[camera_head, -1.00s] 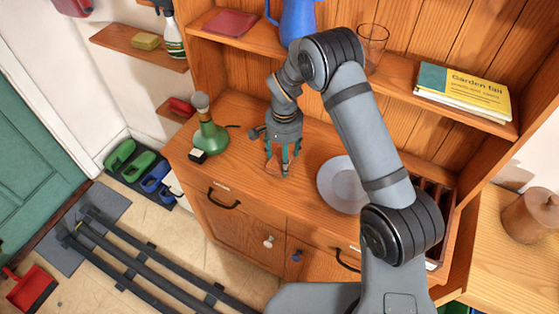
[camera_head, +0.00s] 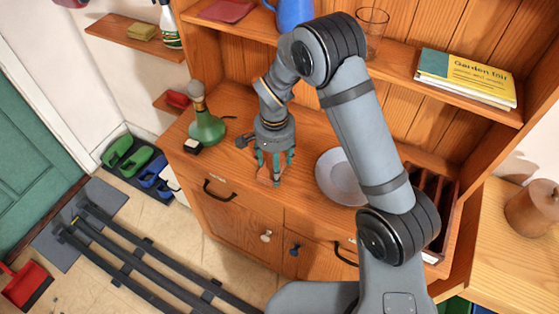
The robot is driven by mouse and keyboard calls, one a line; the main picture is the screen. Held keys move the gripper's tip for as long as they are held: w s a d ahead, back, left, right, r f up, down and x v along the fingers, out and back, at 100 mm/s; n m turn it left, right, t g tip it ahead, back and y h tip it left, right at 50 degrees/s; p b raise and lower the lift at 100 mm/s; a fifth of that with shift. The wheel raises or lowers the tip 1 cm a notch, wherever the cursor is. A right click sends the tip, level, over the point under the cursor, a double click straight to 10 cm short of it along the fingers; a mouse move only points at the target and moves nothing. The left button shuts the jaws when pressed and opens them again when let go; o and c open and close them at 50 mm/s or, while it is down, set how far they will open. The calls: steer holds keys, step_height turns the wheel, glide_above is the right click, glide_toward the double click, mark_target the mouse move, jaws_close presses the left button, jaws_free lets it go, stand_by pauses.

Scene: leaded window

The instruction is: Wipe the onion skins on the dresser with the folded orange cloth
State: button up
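My gripper (camera_head: 273,170) points down at the front of the dresser top (camera_head: 309,143), left of the plate. Its teal fingers are around a small orange-brown piece that looks like the folded orange cloth (camera_head: 266,179). The cloth is low at the dresser's front edge, partly hidden by the fingers. I cannot tell whether it presses on the wood. No onion skins can be made out; they may be hidden by the gripper or too close in colour to the wood.
A green flask (camera_head: 207,128) and a small dark-and-white block (camera_head: 193,146) stand left of the gripper. A grey plate (camera_head: 340,177) lies to the right, near my arm. Above, the shelf holds a blue jug (camera_head: 295,14), a glass (camera_head: 371,30) and books (camera_head: 466,78).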

steer(key=shift+s+a+r, duration=0.15)
steer(key=shift+s+r, duration=0.1)
steer(key=shift+s, duration=0.05)
steer(key=shift+r+p, duration=2.5)
steer(key=shift+r, duration=1.3)
